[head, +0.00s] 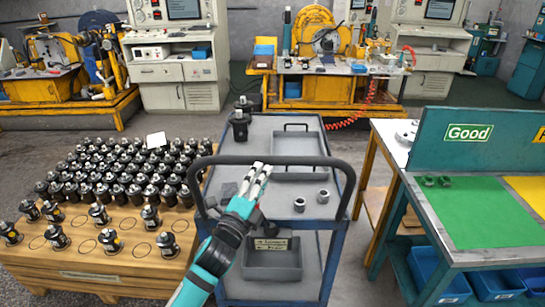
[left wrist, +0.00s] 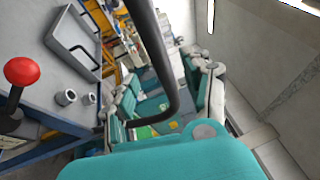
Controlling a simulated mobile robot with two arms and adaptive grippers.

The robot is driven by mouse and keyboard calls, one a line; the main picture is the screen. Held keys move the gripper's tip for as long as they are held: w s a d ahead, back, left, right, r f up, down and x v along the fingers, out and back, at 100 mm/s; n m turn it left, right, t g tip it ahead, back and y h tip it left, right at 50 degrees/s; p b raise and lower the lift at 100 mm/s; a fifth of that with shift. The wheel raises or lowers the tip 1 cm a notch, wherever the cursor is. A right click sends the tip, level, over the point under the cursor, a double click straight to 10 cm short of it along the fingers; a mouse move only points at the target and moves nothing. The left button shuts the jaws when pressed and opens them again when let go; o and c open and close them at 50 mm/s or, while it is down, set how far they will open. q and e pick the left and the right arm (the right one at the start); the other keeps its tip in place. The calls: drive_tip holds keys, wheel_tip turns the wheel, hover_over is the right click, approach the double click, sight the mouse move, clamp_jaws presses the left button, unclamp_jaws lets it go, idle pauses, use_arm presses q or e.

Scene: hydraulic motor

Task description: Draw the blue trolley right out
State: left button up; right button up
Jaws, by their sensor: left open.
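The blue trolley (head: 335,235) stands in the middle of the head view, with grey shelves and a dark curved push handle (head: 300,160) at its near end. The handle also crosses the left wrist view as a thick dark bar (left wrist: 155,60). My left gripper (head: 259,170) is open at the handle's top bar, its pale fingers reaching up to the bar left of its middle. My right gripper is in neither view.
On the trolley are a black motor (head: 240,122), two metal rings (head: 311,199) and grey trays (head: 297,140). A wooden table (head: 110,262) with many motors stands close on the left. A bench with a green mat (head: 478,213) stands on the right.

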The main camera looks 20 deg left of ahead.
sight(270, 164)
use_arm(q)
drive_tip(key=p+x, duration=0.1)
drive_tip(key=x, duration=0.6)
drive_tip(key=shift+w, duration=0.15)
clamp_jaws()
